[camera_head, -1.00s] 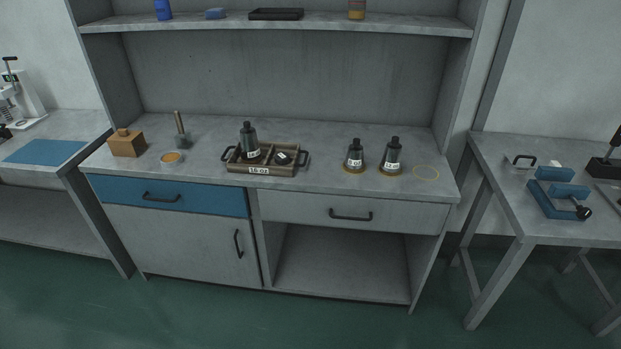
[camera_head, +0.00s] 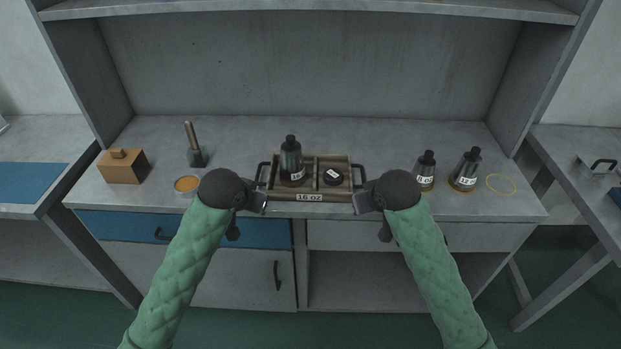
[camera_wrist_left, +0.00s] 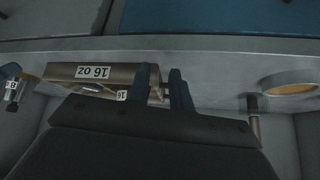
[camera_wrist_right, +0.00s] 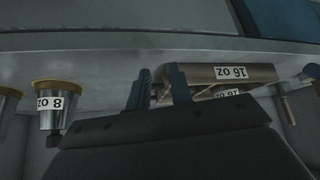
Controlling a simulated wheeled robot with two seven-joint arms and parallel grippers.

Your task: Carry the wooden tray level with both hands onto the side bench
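My right gripper (camera_head: 356,202) is at the right handle (camera_head: 362,174), fingers (camera_wrist_right: 157,90) also apart. Parts of the tray show behind the fingers in both wrist views. Neither gripper visibly clamps a handle.
A side bench with a blue mat (camera_head: 30,182) stands at left, another bench (camera_head: 565,150) at right. On the main bench are a wooden block (camera_head: 124,168), an orange-topped dish (camera_head: 187,184), an upright-handled tool (camera_head: 195,156), two dies (camera_head: 426,170) (camera_head: 465,171) and a yellow ring (camera_head: 501,176).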

